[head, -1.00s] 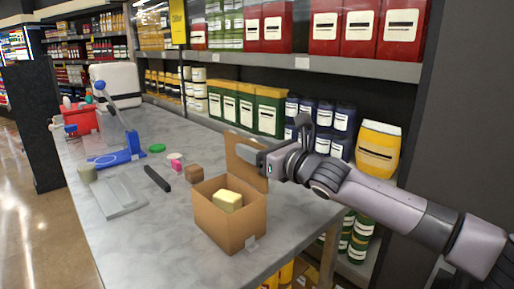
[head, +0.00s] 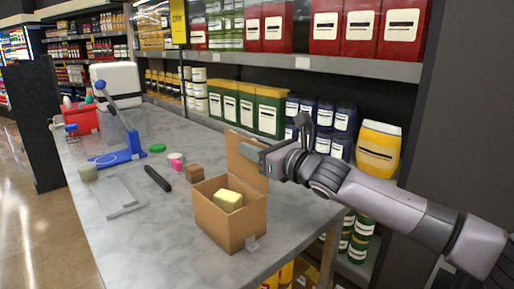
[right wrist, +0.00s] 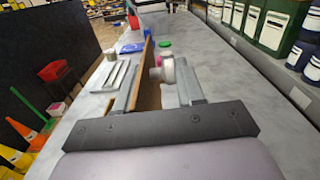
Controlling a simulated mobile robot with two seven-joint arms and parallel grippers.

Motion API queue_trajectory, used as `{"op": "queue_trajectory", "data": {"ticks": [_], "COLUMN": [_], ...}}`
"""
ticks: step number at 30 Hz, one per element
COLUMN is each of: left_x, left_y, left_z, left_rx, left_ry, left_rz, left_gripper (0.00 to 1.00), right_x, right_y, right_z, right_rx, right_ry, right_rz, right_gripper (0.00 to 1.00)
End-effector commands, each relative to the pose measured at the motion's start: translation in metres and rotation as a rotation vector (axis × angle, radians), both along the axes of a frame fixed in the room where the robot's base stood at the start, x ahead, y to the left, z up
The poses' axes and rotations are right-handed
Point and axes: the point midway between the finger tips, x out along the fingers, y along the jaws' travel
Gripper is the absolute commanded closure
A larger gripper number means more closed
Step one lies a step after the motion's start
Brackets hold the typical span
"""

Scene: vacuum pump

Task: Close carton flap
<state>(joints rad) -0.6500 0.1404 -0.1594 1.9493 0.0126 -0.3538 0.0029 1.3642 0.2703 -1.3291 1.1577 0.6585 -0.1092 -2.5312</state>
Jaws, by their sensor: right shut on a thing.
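The open brown carton (head: 226,226) stands upright near the front end of the grey table, with a pale yellow block (head: 228,201) inside it. Its flap (head: 240,152) stands up at the carton's back edge. My right gripper (head: 264,160) reaches in from the right and is shut on this flap near its upper right part. In the right wrist view, the flap (right wrist: 147,72) shows edge-on between the fingers (right wrist: 158,88). My left gripper is not in view.
A small brown block (head: 195,173), a black bar (head: 157,179), a grey tray (head: 118,197) and a blue-based device (head: 118,159) lie left of the carton. Stocked shelves (head: 300,65) rise behind the table. The table's left front area is clear.

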Motion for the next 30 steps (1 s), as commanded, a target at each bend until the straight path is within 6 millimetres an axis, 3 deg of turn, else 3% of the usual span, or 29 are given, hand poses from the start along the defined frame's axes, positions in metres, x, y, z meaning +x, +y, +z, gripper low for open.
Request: {"op": "queue_trajectory", "data": {"ticks": [11, 30], "left_x": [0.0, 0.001], "left_y": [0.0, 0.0], "left_z": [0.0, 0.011], "left_rx": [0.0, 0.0], "left_ry": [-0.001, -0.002], "left_rz": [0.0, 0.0], "left_gripper": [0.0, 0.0], "right_x": [-0.007, -0.033], "right_y": [0.006, 0.033], "right_z": [0.001, -0.004], "right_rx": [-0.065, -0.356], "right_ry": [-0.065, -0.356], "right_rz": [0.002, 0.001], "right_gripper": [1.0, 1.0]}}
